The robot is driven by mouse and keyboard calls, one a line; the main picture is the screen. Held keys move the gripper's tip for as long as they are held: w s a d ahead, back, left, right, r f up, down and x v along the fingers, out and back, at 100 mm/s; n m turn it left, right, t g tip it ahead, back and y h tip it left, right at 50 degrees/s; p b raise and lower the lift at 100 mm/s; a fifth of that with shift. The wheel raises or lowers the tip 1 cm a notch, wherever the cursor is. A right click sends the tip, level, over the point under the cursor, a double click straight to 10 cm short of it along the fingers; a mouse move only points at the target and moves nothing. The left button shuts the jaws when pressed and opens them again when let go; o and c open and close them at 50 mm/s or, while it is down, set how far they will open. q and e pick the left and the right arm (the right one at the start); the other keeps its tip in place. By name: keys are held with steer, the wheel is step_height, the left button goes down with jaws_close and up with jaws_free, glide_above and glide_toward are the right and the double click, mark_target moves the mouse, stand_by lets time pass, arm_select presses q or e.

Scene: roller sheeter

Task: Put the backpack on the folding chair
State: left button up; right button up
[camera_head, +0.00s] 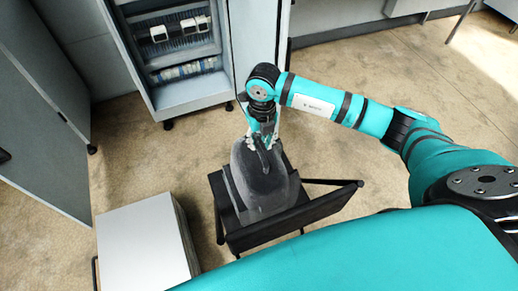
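The dark grey backpack (262,190) is upright at the dark folding chair (290,222), over its seat. From this high view I cannot tell whether its base rests on the seat or hangs just above it. My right gripper (263,143) points down at the backpack's top, around the handle strap. Its fingertips look spread to either side, and whether they grip the strap is too small to tell. The backpack hides much of the seat. My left gripper is not in view.
A grey cabinet (190,97) with an open front and shelves stands behind the chair. A white-topped box (143,245) stands at front left. A grey door panel (42,125) is at far left. Carpet (330,150) is clear right of the chair.

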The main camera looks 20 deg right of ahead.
step_height(320, 180, up, 8)
steer(key=b, duration=0.1)
steer(key=shift+d+f, duration=0.2)
steer(key=shift+f, duration=0.05)
steer(key=shift+a, duration=0.1)
